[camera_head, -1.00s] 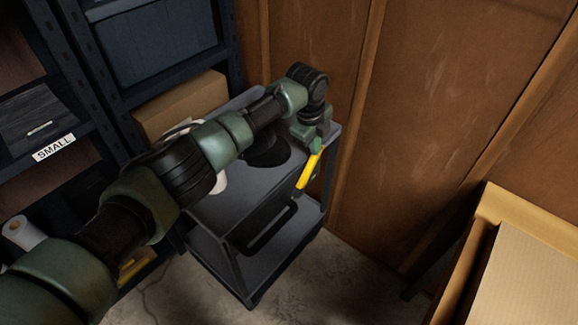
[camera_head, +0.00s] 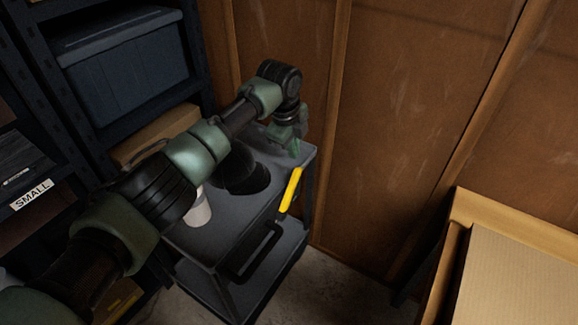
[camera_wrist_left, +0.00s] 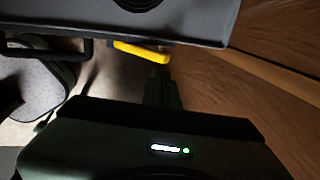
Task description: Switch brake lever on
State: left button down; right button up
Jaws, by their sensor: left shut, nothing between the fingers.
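The yellow brake lever (camera_head: 290,191) slants down along the right side of the grey cart (camera_head: 222,232) in the head view. In the left wrist view the lever (camera_wrist_left: 143,52) lies just below the cart's edge. My left gripper (camera_head: 295,150) is just above the lever's upper end, with a small gap showing between them. It is shut and empty. In the left wrist view its dark fingers (camera_wrist_left: 161,88) are close together, below the lever's right end. The lever's mounting is not clear. My right gripper is not in view.
A white cup (camera_head: 198,212) and a dark round object (camera_head: 247,178) are on the cart's top. A dark shelf with a blue bin (camera_head: 125,62) stands at left. A wooden wall (camera_head: 405,110) is close behind the cart. A cardboard box (camera_head: 515,275) is at right.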

pick_arm(q)
jog(key=r, duration=0.2)
jog(key=w+r, duration=0.1)
jog(key=shift+d+r, duration=0.25)
jog(key=shift+r, duration=0.05)
jog(key=shift+s, duration=0.1)
